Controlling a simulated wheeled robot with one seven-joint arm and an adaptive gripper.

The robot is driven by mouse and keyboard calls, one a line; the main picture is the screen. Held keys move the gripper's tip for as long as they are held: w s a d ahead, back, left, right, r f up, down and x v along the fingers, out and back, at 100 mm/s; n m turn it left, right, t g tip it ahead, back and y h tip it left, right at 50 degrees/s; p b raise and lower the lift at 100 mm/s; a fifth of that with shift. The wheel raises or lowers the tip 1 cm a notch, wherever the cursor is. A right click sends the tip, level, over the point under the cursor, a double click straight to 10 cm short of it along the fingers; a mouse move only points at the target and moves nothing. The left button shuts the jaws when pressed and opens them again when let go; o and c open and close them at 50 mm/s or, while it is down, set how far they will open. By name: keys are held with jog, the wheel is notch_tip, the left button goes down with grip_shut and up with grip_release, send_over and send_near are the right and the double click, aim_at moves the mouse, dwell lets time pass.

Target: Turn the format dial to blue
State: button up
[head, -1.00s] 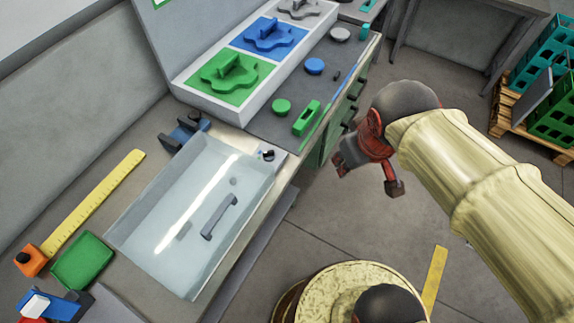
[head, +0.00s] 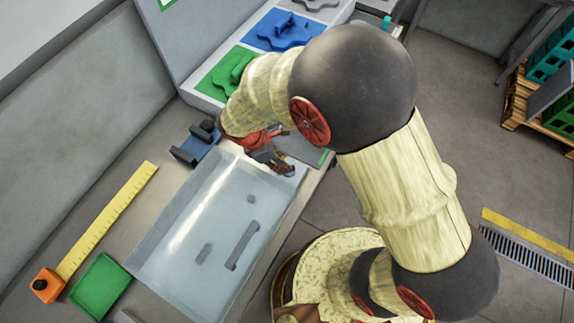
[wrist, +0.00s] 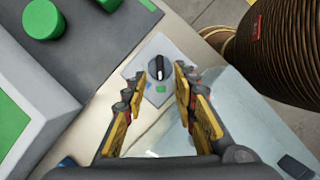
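The format dial (wrist: 158,68) is a round black knob with a white pointer line, on a light grey plate in the upper middle of the wrist view. A green mark (wrist: 161,89) and a small blue mark (wrist: 149,84) sit on the plate on the gripper side of the knob. The white line runs roughly toward the green mark. My gripper (wrist: 160,75) is open, one finger on each side of the view of the dial; I cannot tell whether they touch it. In the head view my gripper (head: 278,162) hangs over the dial's corner and hides the dial.
A clear cover (head: 205,235) with a grey handle lies beside the dial. A blue bracket (head: 192,143) stands close to my gripper. Green (head: 222,72) and blue (head: 275,35) panels with shaped blocks lie behind. A yellow ruler (head: 110,215) lies at left.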

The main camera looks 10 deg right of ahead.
jog(key=x, duration=0.5)
jog(key=shift+a+b, duration=0.1)
jog(key=shift+b, duration=0.25)
jog(key=c, duration=0.3)
jog(key=c, duration=0.4)
grip_shut()
